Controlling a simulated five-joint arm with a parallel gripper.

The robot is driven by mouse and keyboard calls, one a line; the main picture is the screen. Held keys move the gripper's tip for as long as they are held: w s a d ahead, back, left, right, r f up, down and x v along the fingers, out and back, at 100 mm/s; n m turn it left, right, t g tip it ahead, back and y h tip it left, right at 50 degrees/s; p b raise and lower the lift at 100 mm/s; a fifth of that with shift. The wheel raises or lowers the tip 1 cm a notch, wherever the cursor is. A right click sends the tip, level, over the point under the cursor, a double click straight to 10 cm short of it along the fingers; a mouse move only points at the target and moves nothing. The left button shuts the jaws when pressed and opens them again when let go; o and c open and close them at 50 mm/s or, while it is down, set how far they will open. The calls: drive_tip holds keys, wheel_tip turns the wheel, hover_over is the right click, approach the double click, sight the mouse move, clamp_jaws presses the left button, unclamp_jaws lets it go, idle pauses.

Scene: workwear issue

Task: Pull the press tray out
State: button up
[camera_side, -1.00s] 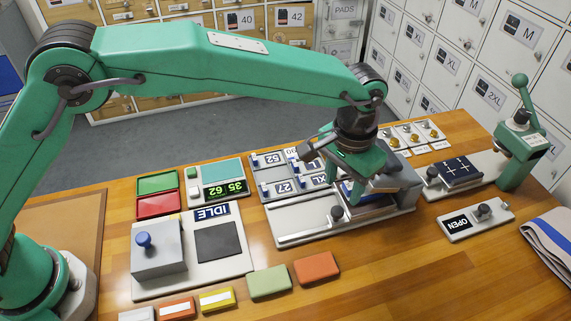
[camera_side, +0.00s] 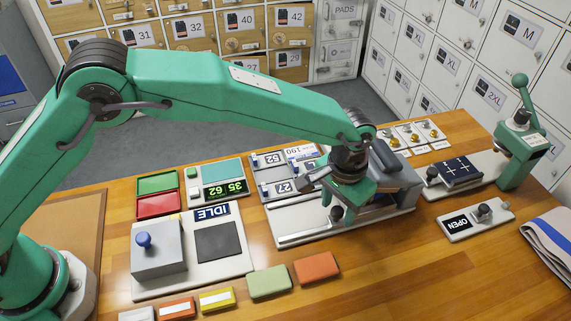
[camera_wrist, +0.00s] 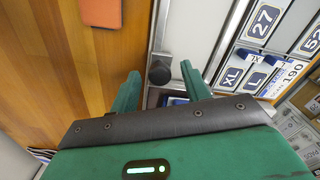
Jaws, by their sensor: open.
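The press (camera_side: 388,172) is a grey unit with a dark handle on a pale base with a long front rail (camera_side: 305,234). The press tray's dark round knob (camera_side: 337,214) stands on the base just in front of the press. It also shows in the wrist view (camera_wrist: 160,72). My gripper (camera_side: 340,203) is open and low at the knob. In the wrist view its green fingertips (camera_wrist: 159,73) lie on either side of the knob, with gaps visible. Most of the tray is hidden behind my gripper and under the press.
Left of the press is a panel with number and size tiles (camera_side: 283,186). A green lever press (camera_side: 520,145) with a navy pad stands at right, an OPEN switch plate (camera_side: 475,219) before it. Orange (camera_side: 317,267) and green blocks lie in front; bare table lies between.

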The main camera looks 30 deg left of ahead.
drive_tip(key=shift+c, duration=0.2)
clamp_jaws()
drive_tip(key=shift+s, duration=0.1)
drive_tip(key=shift+s+a+r, duration=0.1)
drive_tip(key=shift+s+a, duration=4.05)
drive_tip(key=shift+a, duration=0.1)
drive_tip(key=shift+o, duration=0.2)
unclamp_jaws()
